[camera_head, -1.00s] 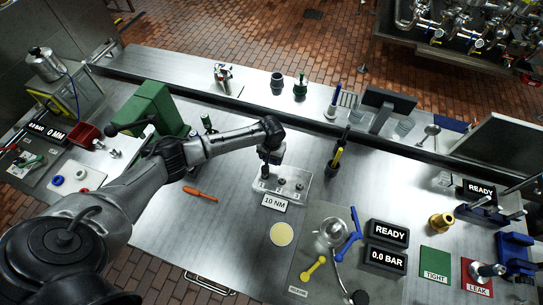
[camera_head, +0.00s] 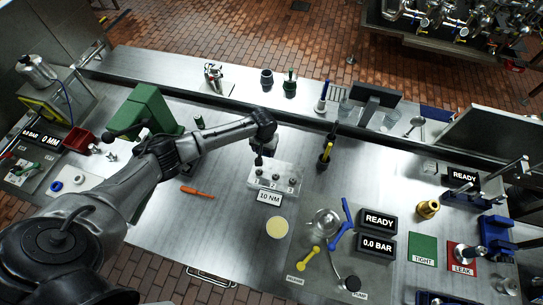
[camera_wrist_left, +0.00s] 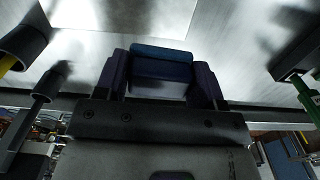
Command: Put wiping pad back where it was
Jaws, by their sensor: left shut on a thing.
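My left gripper (camera_head: 259,161) is above the steel table, at the back left edge of the clear tray labelled 10 NM (camera_head: 287,171). In the left wrist view it (camera_wrist_left: 161,85) is shut on a blue, block-shaped thing (camera_wrist_left: 162,53) with a dark lower face, taken to be the wiping pad. The pad sits between the two dark purple fingers. In the head view the pad is hidden or too small to tell. My right gripper is not in view.
An orange screwdriver (camera_head: 197,192) lies left of the tray. A yellow-and-black tool (camera_head: 326,155) stands to its right. A pale yellow disc (camera_head: 277,228) lies in front. A green machine (camera_head: 148,112) stands at the left. The table left of the disc is clear.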

